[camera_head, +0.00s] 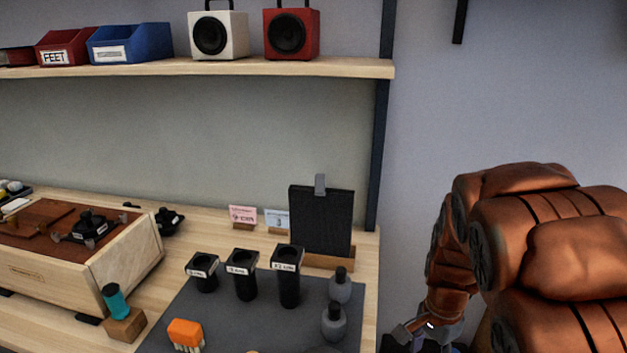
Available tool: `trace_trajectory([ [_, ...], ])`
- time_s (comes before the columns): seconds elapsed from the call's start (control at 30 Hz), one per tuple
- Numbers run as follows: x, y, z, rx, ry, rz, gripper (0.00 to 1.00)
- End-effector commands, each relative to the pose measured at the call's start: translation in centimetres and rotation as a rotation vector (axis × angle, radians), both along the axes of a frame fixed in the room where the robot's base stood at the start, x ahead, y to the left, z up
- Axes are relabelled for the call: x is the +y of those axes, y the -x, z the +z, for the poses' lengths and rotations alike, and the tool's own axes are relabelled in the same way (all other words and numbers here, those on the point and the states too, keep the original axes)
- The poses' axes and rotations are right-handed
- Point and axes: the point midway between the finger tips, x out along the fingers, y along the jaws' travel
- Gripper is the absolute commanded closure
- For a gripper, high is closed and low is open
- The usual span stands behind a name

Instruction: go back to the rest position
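My arm, in copper-brown padded covers, fills the lower right of the head view, to the right of the workbench (366,300). My gripper (425,338) is at the bottom edge, just off the bench's right end. Only some grey and dark parts of it show, and the frame's edge cuts off the rest. I cannot see its fingertips clearly or whether it holds anything.
A dark mat (235,318) bears black cups (289,284), grey bottles (334,322) and an orange brush-like thing (186,334). A wooden box (125,262) stands left. A black board (320,220) stands behind. A shelf (340,68) holds speakers (291,35) and bins.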

Motion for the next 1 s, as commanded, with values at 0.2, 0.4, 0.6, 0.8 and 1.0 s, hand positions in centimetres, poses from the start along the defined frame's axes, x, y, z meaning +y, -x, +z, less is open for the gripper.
trace_trajectory([
  [0.2, 1.6, 4.2, 6.4, 0.01, -0.025, 0.217, 0.43],
  [0.4, 2.8, 8.1, 11.0, 0.018, -0.049, 0.422, 0.43],
  [0.6, 3.8, 12.4, 15.1, 0.033, -0.072, 0.632, 0.43],
  [0.8, 4.4, 16.4, 18.7, 0.044, -0.09, 0.847, 0.43],
  [1.0, 4.7, 19.7, 20.8, 0.06, -0.105, 1.013, 0.43],
])
